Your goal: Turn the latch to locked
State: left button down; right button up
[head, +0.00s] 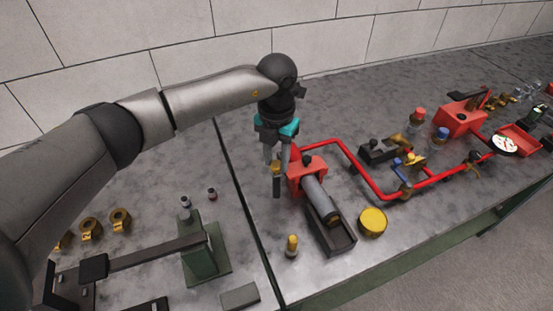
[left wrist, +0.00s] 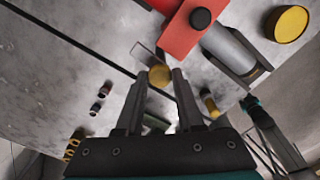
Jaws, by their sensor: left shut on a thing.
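My left gripper (head: 275,163) reaches down from above beside a red block with a black knob (head: 308,164). In the left wrist view the same gripper (left wrist: 160,76) is shut on a round brass-coloured knob (left wrist: 160,75), which sits between its fingertips. In the head view a brass piece (head: 276,170) with a dark bar (head: 276,188) below it shows at the fingertips. I cannot tell for sure that this is the latch, nor which position it is in. The red block (left wrist: 192,35) stands just beyond the fingertips in the left wrist view.
A grey cylinder (head: 320,198) in a dark tray (head: 334,244) and a yellow round cap (head: 372,222) stand right of the gripper. Red pipe (head: 350,158) runs to the right. A green stand (head: 205,254) and brass fittings (head: 120,219) are at left.

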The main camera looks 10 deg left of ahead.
aim_at(276, 164)
pick_arm(q)
jog(key=m+b, duration=0.2)
jog(key=m, duration=0.2)
jog(key=m+b, duration=0.3)
jog(key=m, duration=0.1)
jog(key=shift+m, duration=0.3)
jog(key=m+b, duration=0.2)
jog(key=m, duration=0.2)
jog(key=shift+m, duration=0.3)
jog(key=shift+m+b, duration=0.75)
jog(key=shift+m, duration=1.05)
jog(key=c, duration=0.5)
grip_release()
notch_tip(276, 164, up, 15)
jog(key=shift+r+p, duration=0.15)
jog(key=shift+p, duration=0.6)
